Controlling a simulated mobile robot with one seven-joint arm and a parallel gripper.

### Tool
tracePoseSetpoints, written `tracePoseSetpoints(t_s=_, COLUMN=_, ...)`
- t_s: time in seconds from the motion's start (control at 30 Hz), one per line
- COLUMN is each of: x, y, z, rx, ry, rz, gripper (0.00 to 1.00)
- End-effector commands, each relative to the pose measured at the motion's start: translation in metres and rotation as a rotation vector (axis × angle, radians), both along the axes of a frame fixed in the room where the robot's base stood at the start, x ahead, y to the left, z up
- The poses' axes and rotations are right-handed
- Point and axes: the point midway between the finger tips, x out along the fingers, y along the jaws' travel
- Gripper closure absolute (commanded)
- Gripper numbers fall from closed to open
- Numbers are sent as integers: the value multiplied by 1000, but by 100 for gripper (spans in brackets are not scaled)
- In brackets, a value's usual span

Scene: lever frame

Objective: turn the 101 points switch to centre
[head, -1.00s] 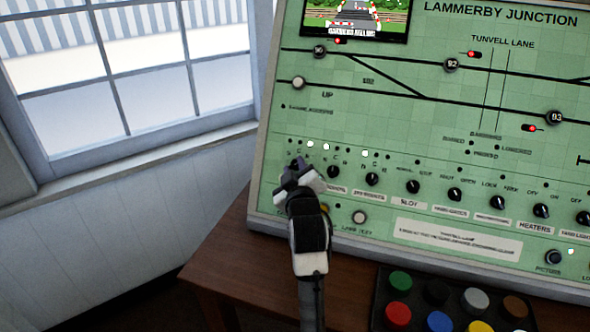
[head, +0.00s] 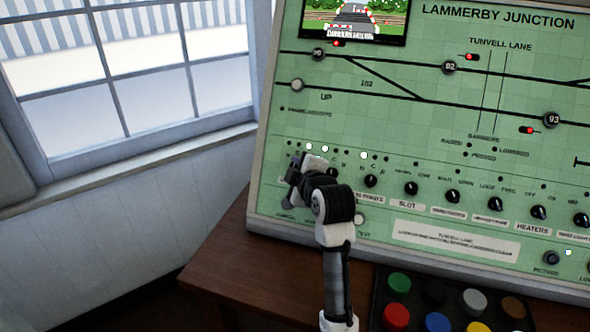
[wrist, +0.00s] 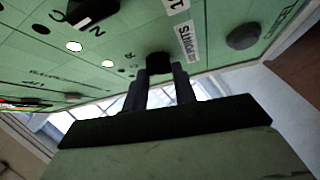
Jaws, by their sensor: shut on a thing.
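My gripper (head: 297,168) is at the far left of the knob row on the green panel (head: 420,130). It hides the leftmost knob and its label there. In the wrist view, both dark fingers (wrist: 159,88) close around a black knob (wrist: 158,62), which I take to be the 101 points switch. A white label (wrist: 187,43) ending in POINTS is beside it, its number not readable. Which way the held knob points cannot be told.
Another black knob (wrist: 92,12) is close by in the wrist view, and a round dark button (wrist: 243,36) is on the other side. More knobs run right, such as the SLOT knob (head: 411,188). Coloured buttons (head: 398,285) stand on the desk below. A window (head: 130,80) is at left.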

Motion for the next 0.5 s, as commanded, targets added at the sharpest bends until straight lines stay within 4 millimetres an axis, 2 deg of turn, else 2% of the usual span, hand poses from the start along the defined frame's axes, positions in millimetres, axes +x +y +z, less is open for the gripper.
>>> tracePoseSetpoints(t_s=0.2, x=1, y=-1, z=2, rx=-100, ry=35, rz=55, gripper=96)
tracePoseSetpoints(t_s=0.5, x=1, y=-1, z=2, rx=-161, ry=56, rz=90, gripper=96)
